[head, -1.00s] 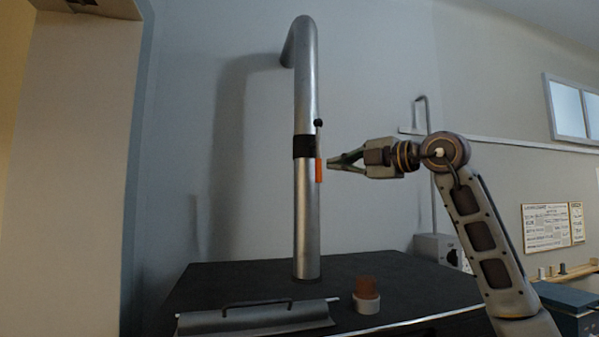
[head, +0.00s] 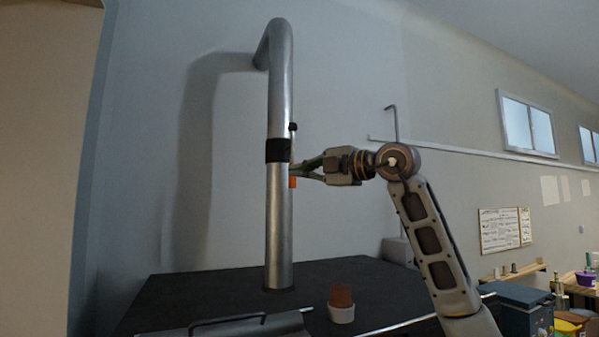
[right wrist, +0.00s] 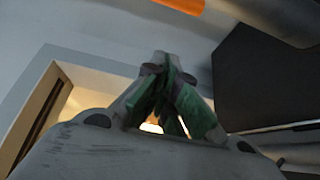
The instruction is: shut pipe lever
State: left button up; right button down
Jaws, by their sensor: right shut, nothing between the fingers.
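A tall silver pipe (head: 279,220) rises from a dark bench and bends over at its top. A black collar (head: 278,150) wraps it. The lever's orange handle (head: 293,182) hangs down along the pipe's right side, below a black knob (head: 293,127). My right gripper (head: 295,170) is shut and empty, its tips beside the lever and overlapping its upper orange part; I cannot tell whether they touch. In the right wrist view the shut fingers (right wrist: 160,65) show green pads, and the orange handle (right wrist: 182,5) crosses the top edge, apart from the tips. My left gripper is not in view.
The dark bench top (head: 190,290) holds a small brown-and-white cup (head: 341,303) and a grey piece with a dark handle (head: 245,328). A wall lies close behind the pipe. Shelves and a blue box (head: 520,310) stand at the right. Air left of the pipe is clear.

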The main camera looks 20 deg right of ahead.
jog(key=w+a+p, duration=0.1)
jog(key=w+p, duration=0.4)
jog(key=w, duration=0.3)
jog(key=shift+w, duration=0.3)
dwell(0.4)
jog(key=shift+s+d, duration=0.1)
jog(key=shift+s, duration=0.05)
dwell(0.3)
